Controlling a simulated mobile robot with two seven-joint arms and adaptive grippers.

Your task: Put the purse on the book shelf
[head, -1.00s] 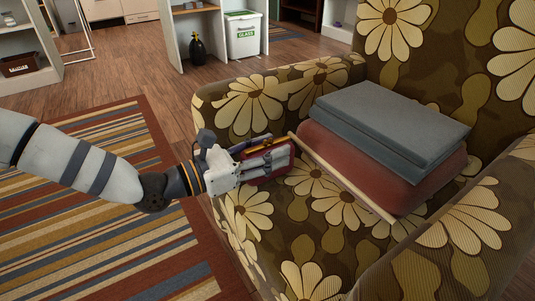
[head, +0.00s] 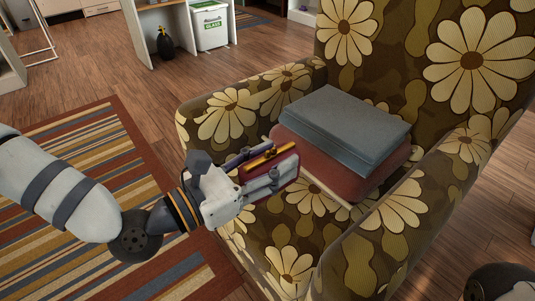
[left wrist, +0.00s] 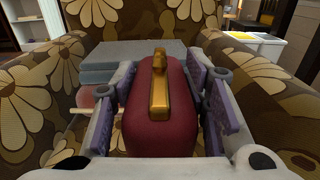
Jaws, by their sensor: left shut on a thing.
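The purse (left wrist: 160,115) is dark red with a gold clasp along its top. My left gripper (head: 266,172) is shut on it, with a finger pressed to each side in the left wrist view. In the head view the purse (head: 287,166) is partly hidden by the fingers, above the front of the flowered armchair seat. A white shelf unit stands at the upper left of the left wrist view (left wrist: 27,32); I cannot tell if it is the book shelf. My right gripper is not in view.
The armchair (head: 225,115) holds grey folded cloths (head: 345,125) on a reddish cushion (head: 320,168). A striped rug (head: 90,180) lies to the left. A white bin (head: 209,27) and a dark bottle (head: 165,45) stand behind. Wooden floor between them is clear.

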